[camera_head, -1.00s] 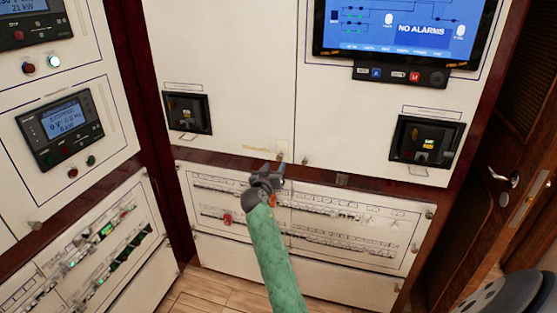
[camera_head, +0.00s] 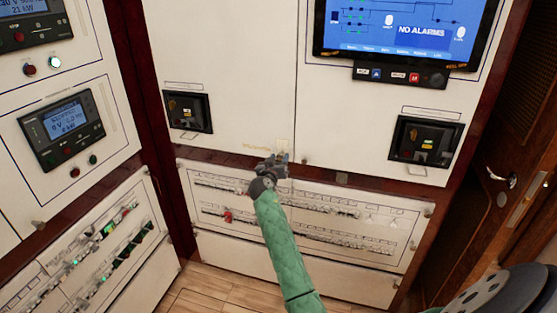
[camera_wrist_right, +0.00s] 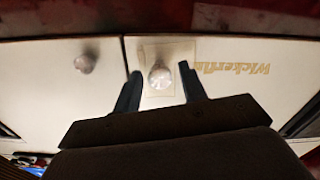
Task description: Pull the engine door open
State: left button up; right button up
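The white upper cabinet front has two panels meeting at a vertical seam, the left panel (camera_head: 230,60) and the right panel (camera_head: 340,120). Which part is the engine door is not marked legibly. A round knob (camera_wrist_right: 160,78) sits on a pale plate beside yellow lettering (camera_wrist_right: 233,69). My right gripper (camera_head: 277,159) is at the left panel's lower right corner. In the right wrist view the gripper (camera_wrist_right: 160,83) is open, a finger on each side of this knob; contact is unclear. A second knob (camera_head: 303,161) is on the right panel. My left gripper is out of view.
A breaker panel (camera_head: 310,215) lies below the dark red rail. Black switch units (camera_head: 188,112) and (camera_head: 425,140) flank the seam, with a screen (camera_head: 395,28) above. A wooden door with a metal handle (camera_head: 497,174) stands at right. Wooden floor (camera_head: 225,292) shows below.

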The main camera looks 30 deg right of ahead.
grip_shut()
dwell(1.2)
